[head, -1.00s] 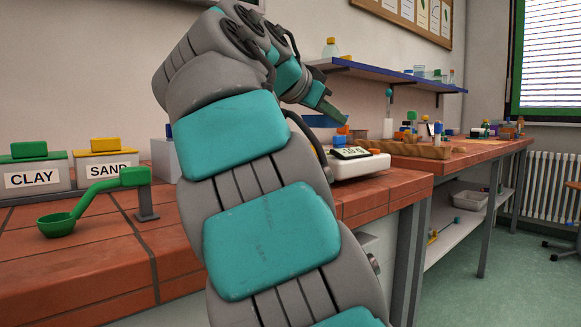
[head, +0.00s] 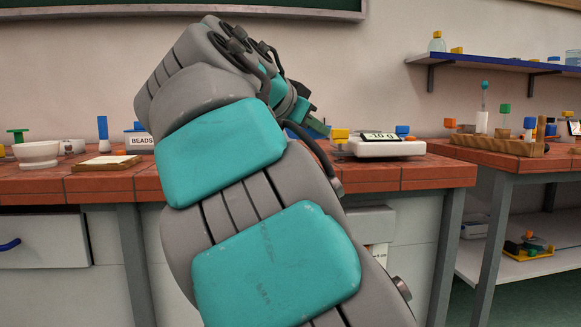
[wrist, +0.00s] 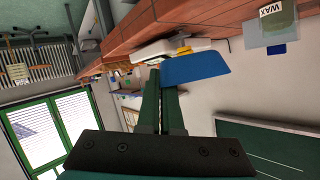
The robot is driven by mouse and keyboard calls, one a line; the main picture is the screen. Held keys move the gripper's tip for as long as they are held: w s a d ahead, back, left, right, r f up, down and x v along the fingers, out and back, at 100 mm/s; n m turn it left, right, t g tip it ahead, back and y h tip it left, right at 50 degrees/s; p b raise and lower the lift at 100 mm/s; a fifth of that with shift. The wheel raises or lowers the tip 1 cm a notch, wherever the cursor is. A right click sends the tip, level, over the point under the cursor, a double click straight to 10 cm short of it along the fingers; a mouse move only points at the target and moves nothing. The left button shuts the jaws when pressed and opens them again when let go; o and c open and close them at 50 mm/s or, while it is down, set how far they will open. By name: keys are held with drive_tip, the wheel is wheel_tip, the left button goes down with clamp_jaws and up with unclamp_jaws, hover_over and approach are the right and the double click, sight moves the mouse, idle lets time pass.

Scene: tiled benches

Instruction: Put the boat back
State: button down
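A flat blue piece, which looks like the boat (wrist: 195,68), sits at the tips of my gripper (wrist: 160,75) in the wrist view. The two dark green fingers are close together, and the blue piece sticks out from them to the right. In the head view my gripper (head: 308,115) is partly behind my own arm, and a bit of the blue boat (head: 318,127) shows there, above the bench. The white balance (head: 385,146) stands just right of it, with a display that seems to read a negative value. It also shows in the wrist view (wrist: 138,54).
On the tiled bench (head: 420,173) stand a white bowl (head: 37,153), a board with a pale top (head: 105,162) and a box labelled BEADS (head: 138,139). A second bench with a wooden rack (head: 500,146) is at the right. A blue shelf (head: 490,62) hangs above it.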

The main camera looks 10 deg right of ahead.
drive_tip(key=w+a+f+n+t+y, duration=0.1)
drive_tip(key=a+f+n, duration=0.15)
drive_tip(key=a, duration=0.45)
drive_tip(key=shift+m, duration=0.55)
drive_tip(key=w+d, duration=0.2)
drive_tip(key=w, duration=0.2)
drive_tip(key=w+d+f+p, duration=0.1)
drive_tip(key=w+d, duration=0.1)
drive_tip(key=w, duration=0.3)
drive_tip(key=w+d, duration=0.1)
drive_tip(key=w, duration=0.4)
drive_tip(key=shift+w+d+f+p, duration=0.15)
drive_tip(key=shift+d+f+p, duration=0.05)
drive_tip(key=shift+d+p, duration=0.2)
drive_tip(key=shift+f+b, duration=0.4)
drive_tip(key=shift+f, duration=1.4)
drive_tip(key=shift+f, duration=0.15)
drive_tip(key=c, duration=1.1)
unclamp_jaws()
drive_tip(key=shift+r, duration=0.2)
